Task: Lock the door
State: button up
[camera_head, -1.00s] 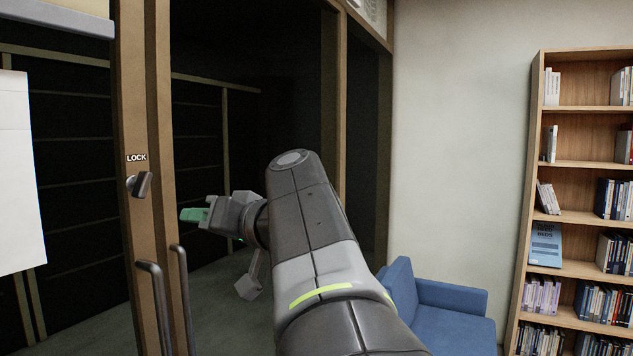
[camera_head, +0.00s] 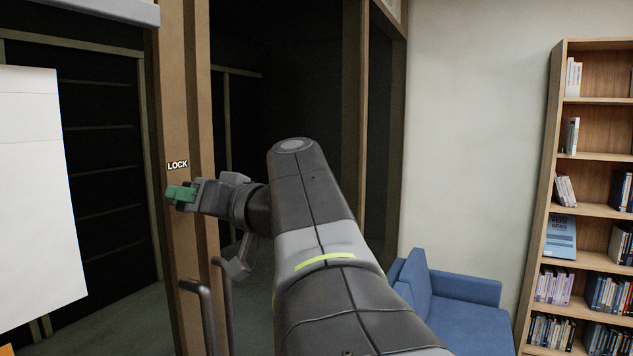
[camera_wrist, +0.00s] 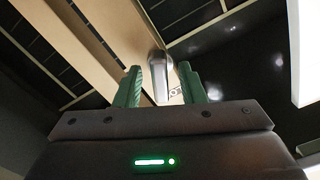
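The door's wooden upright (camera_head: 176,95) stands left of centre in the head view, with a white LOCK label (camera_head: 177,165). My gripper (camera_head: 180,193) is in front of the upright just below the label and hides the knob in the head view. The gripper also shows in the wrist view (camera_wrist: 160,88), open, with a finger either side of the knob. Whether a finger touches it I cannot tell.
Two dark upright handles (camera_head: 212,305) stand just below my gripper. A white sheet (camera_head: 35,190) hangs at the left. A blue armchair (camera_head: 460,300) and a bookshelf (camera_head: 550,190) are at the right. Dark glass panels lie behind the upright.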

jog(key=shift+w+a, duration=0.15)
jog(key=shift+a, duration=0.25)
grip_shut()
